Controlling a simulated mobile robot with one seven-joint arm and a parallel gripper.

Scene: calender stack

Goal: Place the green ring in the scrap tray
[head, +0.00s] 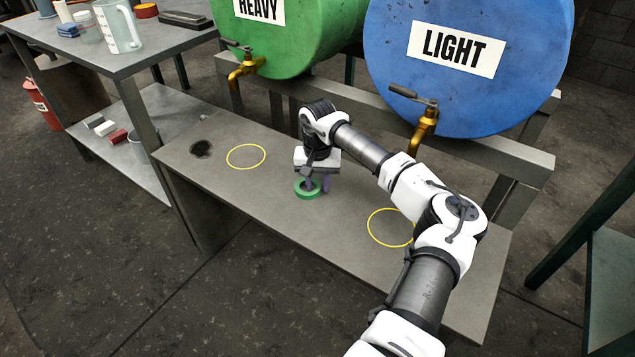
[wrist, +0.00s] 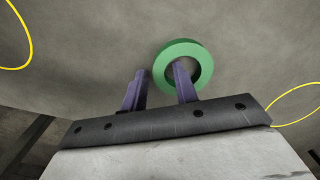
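The green ring (head: 302,194) lies flat on the grey bench between the two yellow circles. My gripper (head: 318,183) points down over it. In the wrist view my gripper (wrist: 160,80) is open: its right finger overlaps the hole of the green ring (wrist: 204,63), and its left finger is outside, with a small gap to the rim. I cannot tell how deep the right finger reaches. No scrap tray can be made out for certain; a flat dark grey piece (head: 186,20) lies on the left table.
The grey bench (head: 270,215) has a dark hole (head: 202,149) and yellow circles at left (head: 246,145) and right. Behind stand the green HEAVY drum (head: 300,40) and blue LIGHT drum (head: 460,95), with brass taps overhanging. The left table holds a jug (head: 118,30) and small items.

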